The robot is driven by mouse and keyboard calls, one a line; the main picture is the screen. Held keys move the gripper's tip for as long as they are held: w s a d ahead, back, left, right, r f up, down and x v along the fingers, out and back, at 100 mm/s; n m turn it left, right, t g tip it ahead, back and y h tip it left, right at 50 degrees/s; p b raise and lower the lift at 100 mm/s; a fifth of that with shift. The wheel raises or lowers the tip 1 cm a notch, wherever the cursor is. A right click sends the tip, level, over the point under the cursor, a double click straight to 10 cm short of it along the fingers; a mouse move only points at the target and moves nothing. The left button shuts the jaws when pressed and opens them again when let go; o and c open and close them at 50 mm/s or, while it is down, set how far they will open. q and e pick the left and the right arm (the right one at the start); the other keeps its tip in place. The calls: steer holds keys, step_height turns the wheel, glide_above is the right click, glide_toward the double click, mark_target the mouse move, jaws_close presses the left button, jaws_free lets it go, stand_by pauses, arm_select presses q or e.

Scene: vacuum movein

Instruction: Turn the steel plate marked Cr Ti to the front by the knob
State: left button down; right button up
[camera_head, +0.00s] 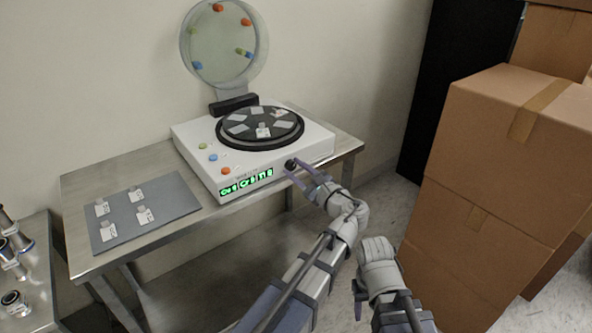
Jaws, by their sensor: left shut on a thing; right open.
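The knob (290,165) is a small black knob at the right of the white machine's front face. My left gripper (293,170) is shut on the knob. The round dark turntable (259,141) on top of the machine carries several grey plates. One plate with a white label (263,131) lies near the turntable's front; the lettering is too small to read, so I cannot tell which plate is marked Cr Ti. My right gripper (358,296) is open, low at the bottom centre, away from the machine and partly hidden by its own wrist.
The white machine (190,146) stands on a steel table, with a green lit display (245,182) and its round lid (222,50) raised. A grey mat (175,205) with labelled pieces lies left. Cardboard boxes (475,180) crowd the right side.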

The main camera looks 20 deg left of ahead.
arm_select(q)
steer(key=shift+m, duration=1.4)
steer(key=c, duration=0.5)
jaws_free()
steer(key=shift+s, duration=0.15)
arm_select(e)
steer(key=shift+d, duration=0.1)
